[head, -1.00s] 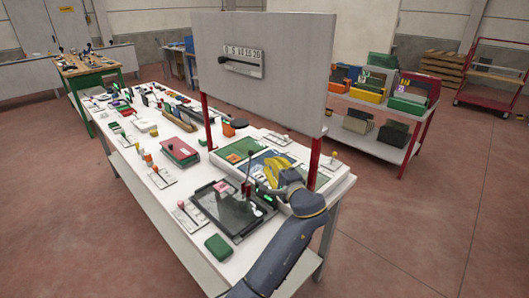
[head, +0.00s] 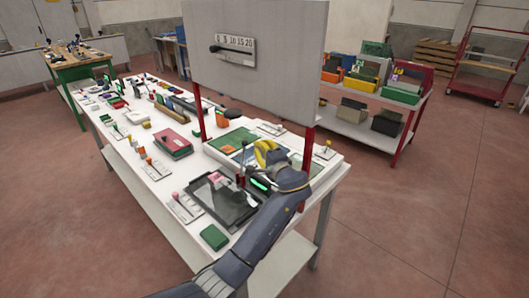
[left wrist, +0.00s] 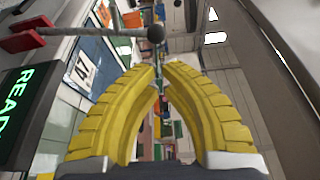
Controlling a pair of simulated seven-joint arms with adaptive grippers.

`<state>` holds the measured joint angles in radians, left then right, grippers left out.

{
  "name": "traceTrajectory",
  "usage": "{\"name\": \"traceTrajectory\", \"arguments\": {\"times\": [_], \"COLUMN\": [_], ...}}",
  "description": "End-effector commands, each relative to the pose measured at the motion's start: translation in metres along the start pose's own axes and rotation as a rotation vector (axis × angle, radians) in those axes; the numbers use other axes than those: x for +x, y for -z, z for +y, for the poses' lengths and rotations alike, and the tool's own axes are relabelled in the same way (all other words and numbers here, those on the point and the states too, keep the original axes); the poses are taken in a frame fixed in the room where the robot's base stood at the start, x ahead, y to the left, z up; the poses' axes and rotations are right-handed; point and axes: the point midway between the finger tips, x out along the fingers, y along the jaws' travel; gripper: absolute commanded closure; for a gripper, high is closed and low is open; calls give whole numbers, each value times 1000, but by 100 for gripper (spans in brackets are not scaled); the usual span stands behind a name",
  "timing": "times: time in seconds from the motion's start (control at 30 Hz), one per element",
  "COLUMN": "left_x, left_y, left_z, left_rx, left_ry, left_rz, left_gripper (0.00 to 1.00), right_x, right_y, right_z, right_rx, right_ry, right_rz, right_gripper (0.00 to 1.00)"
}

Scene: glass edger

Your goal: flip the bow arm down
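The bow arm (left wrist: 90,32) looks like a thin grey rod on a red clamp (left wrist: 22,38), with a black ball (left wrist: 155,33) at its end. In the head view, its red mount (head: 240,180) is at the back of the dark tray-like device (head: 222,200), and the rod appears to stand up. My left gripper (head: 268,152) has yellow fingers, just right of and behind the rod. In the left wrist view my left gripper (left wrist: 161,68) has its tips together with nothing visible between them. The ball shows beyond the tips; contact is not visible. My right gripper is out of view.
A green-lit READY display (left wrist: 28,115) stands beside the rod. A grey panel (head: 255,60) on red posts rises behind my gripper. A green box (head: 214,237) sits near the front table edge, and a red box (head: 172,144) farther left.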

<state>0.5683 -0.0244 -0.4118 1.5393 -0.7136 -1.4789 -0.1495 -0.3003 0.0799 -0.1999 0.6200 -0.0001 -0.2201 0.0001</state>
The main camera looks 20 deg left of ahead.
Motion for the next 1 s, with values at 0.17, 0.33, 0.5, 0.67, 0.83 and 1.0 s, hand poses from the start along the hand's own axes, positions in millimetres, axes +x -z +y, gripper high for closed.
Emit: {"name": "traceTrajectory", "arguments": {"times": [0.17,0.33,0.5,0.67,0.83,1.0], "left_x": [24,37,43,44,44,43], "left_y": [0,1,0,0,0,-2], "left_z": [-1,0,0,0,0,0], "left_rx": [2,1,1,0,0,-14], "left_ry": [2,0,1,0,0,4], "left_rz": [0,1,1,1,1,1], "left_gripper": [100,100,100,100,100,100], "right_x": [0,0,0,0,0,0], "right_y": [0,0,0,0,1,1], "right_z": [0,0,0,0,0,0], "right_rx": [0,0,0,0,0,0], "right_ry": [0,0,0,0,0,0], "right_rz": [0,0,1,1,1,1], "right_gripper": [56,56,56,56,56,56]}}
